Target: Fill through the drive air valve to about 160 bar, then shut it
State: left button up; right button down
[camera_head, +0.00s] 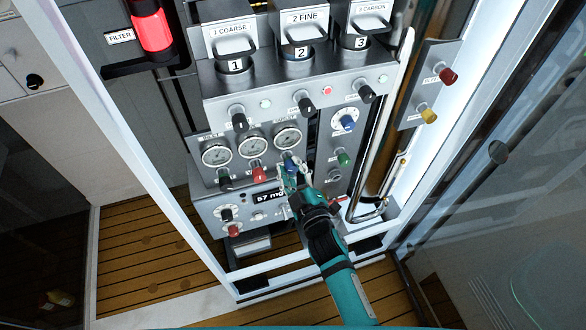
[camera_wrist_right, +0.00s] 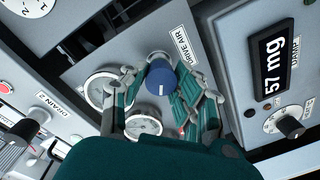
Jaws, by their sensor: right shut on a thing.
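The drive air valve is a blue knob (camera_wrist_right: 161,78) with a white pointer line, beside a "DRIVE AIR" label (camera_wrist_right: 185,45) in the right wrist view. My right gripper (camera_head: 290,170) has its fingers on both sides of this knob, shut on it. In the head view the gripper mostly hides the knob. Round pressure gauges sit just above it: the left (camera_head: 216,153), the middle (camera_head: 252,146) and the right one (camera_head: 288,138). Their needles are too small to read surely. My left gripper is out of view.
A red knob (camera_head: 258,174) and a dark knob (camera_head: 225,181) sit left of the gripper. A display (camera_head: 269,197) reads 57 mg. A white frame (camera_head: 130,140) borders the panel.

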jog(key=shift+f, duration=0.15)
jog(key=c, duration=1)
grip_release()
jog(key=shift+a, duration=0.1)
jog(key=shift+s, duration=0.15)
jog(key=v, duration=1.2)
